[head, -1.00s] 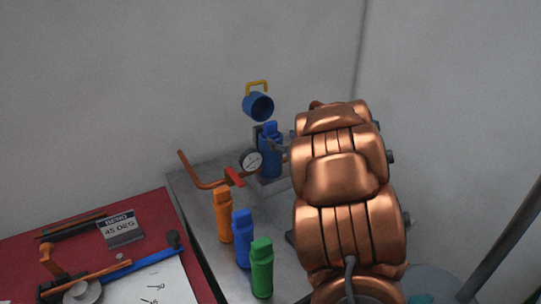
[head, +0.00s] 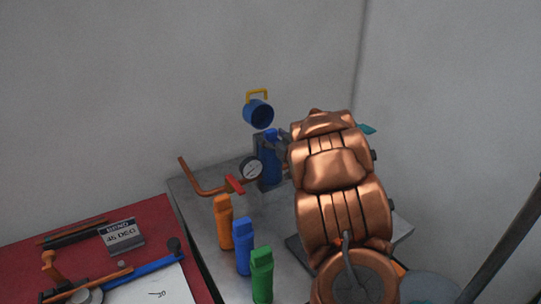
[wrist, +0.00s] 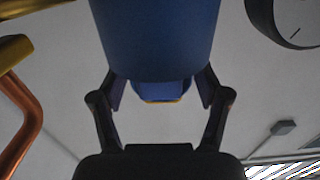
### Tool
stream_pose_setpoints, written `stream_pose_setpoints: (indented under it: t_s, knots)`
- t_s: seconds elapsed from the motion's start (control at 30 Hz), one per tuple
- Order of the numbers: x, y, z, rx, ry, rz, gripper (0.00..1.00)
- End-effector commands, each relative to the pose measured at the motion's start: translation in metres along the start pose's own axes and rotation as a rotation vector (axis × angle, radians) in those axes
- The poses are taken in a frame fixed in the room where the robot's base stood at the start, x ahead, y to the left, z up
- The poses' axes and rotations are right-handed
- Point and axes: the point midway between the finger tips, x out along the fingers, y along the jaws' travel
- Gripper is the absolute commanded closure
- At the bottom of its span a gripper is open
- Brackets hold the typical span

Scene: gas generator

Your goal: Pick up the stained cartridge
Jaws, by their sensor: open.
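A blue cartridge (head: 271,158) stands upright in a dark holder on the metal bench, behind the gauge, partly covered by my arm. My gripper (head: 283,140) is beside its upper part, mostly hidden by the copper-coloured arm links. In the wrist view, a large blue cylinder (wrist: 155,38), seemingly this cartridge, fills the top centre. My open gripper's fingers (wrist: 160,98) lie on either side of its end; contact cannot be told. Orange (head: 223,220), blue (head: 243,247) and green (head: 262,274) cartridges stand in a row at the front. I cannot make out stains.
A round gauge (head: 251,168) and a copper pipe with a red valve handle (head: 235,185) stand close left of the holder. A blue cup with a yellow handle (head: 258,112) is above it. A red table (head: 70,240) with tools is at left.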

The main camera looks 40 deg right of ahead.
Motion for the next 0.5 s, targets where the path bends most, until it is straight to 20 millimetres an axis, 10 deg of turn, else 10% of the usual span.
stream_pose_setpoints:
  t_s: [0.33, 0.5]
  knots:
    - [0.0082, 0.0006, 0.0008, 0.001, -0.001, 0.002, 0.26]
    - [0.0081, 0.0006, 0.0008, 0.001, -0.001, 0.002, 0.44]
